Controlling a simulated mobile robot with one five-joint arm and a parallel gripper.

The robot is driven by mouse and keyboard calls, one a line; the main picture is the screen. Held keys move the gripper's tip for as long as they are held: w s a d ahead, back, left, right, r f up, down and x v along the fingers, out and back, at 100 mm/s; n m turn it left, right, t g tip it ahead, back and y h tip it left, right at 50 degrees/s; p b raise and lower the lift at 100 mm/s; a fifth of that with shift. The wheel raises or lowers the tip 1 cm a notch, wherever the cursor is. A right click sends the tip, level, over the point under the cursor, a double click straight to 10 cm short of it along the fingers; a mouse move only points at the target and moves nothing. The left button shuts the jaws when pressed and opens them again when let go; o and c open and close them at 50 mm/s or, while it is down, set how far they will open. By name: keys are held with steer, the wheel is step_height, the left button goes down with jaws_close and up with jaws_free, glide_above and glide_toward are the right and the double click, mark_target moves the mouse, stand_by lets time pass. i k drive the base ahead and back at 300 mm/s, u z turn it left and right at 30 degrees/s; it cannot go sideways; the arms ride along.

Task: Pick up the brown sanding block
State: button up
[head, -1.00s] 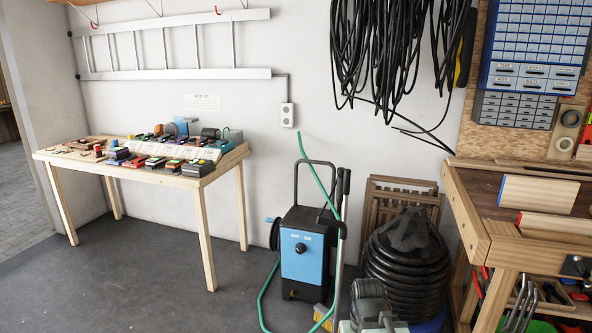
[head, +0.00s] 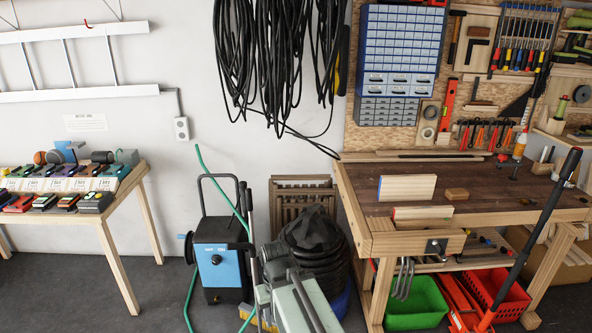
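The brown sanding block (head: 456,194) is a small brown block lying on the dark top of the wooden workbench (head: 350,197), right of the middle of the head view. It lies to the right of a pale wooden board standing on the bench and apart from it. My gripper is not in view.
A pale board (head: 406,188) stands on the bench, with a vise (head: 420,240) at its front edge. A red floor jack's long black handle (head: 545,215) leans up across the bench's right side. A blue machine (head: 218,268) and black hose coil (head: 315,250) stand left of the bench.

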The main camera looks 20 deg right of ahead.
mark_target(454, 194)
steer(key=z, duration=3.15)
steer(key=i, duration=3.95)
